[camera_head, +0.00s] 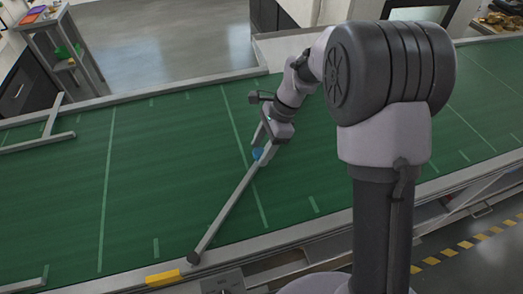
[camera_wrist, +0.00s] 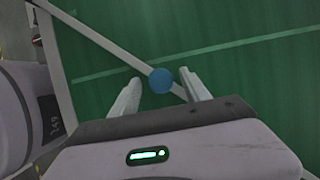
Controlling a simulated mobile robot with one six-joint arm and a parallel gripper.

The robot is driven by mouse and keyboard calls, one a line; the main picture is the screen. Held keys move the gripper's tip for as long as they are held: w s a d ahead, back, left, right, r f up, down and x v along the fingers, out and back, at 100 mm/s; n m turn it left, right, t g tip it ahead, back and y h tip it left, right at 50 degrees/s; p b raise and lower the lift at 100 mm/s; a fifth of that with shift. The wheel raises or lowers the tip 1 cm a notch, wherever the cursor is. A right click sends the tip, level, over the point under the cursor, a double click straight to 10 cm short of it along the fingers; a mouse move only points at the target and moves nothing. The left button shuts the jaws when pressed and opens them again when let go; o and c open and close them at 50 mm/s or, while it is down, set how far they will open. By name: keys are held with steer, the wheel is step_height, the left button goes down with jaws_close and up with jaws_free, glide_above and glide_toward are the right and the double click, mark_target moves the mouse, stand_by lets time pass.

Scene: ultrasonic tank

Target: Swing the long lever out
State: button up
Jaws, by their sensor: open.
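The long lever (camera_head: 226,212) is a grey bar over the green belt in the head view. Its pivot end sits at the near rail, and it slants up and right to a blue knob (camera_head: 257,154) at its far end. In the wrist view the lever (camera_wrist: 100,40) runs diagonally to the blue knob (camera_wrist: 160,80). My gripper (camera_wrist: 155,84) is open, with one finger on each side of the knob. The fingers look apart from the knob, with gaps showing; the knob's height relative to the fingertips is hard to tell.
The green conveyor belt (camera_head: 150,180) with pale cross lines is clear around the lever. A yellow block (camera_head: 163,277) sits on the near rail beside the pivot. Grey guide bars (camera_head: 40,142) lie at the belt's left. A side stand (camera_head: 62,55) is beyond the far rail.

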jaws_close()
stand_by(1.4)
